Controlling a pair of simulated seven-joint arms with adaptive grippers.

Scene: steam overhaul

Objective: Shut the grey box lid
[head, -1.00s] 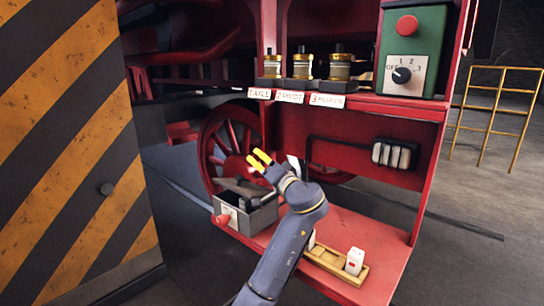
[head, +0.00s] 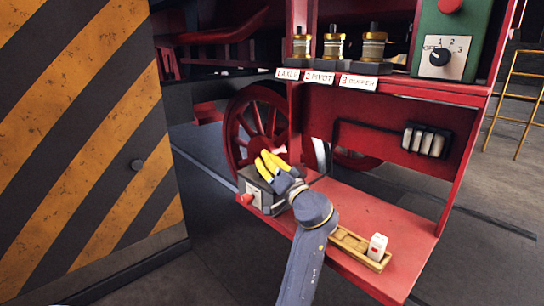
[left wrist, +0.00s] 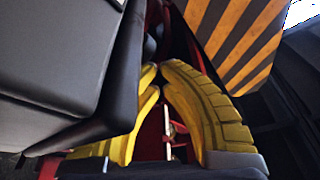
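The grey box (head: 252,191) stands at the left end of the red shelf, with a white label and a red knob on its front. My left gripper (head: 262,161) is over the box's top, its yellow fingers pointing up-left in the head view. The gripper and wrist cover much of the top, so I cannot tell how far the lid is open. In the left wrist view a large grey panel (left wrist: 50,55), likely part of the box, fills the left side close beside the fingers (left wrist: 160,72). Their tips are nearly together with nothing held. My right gripper is not in view.
A wooden tray (head: 347,241) with a white-and-red block (head: 377,247) sits right of my arm on the red shelf (head: 395,215). Labelled brass fittings (head: 334,47) and a green switch box (head: 447,40) are above. A striped panel (head: 95,130) stands at left.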

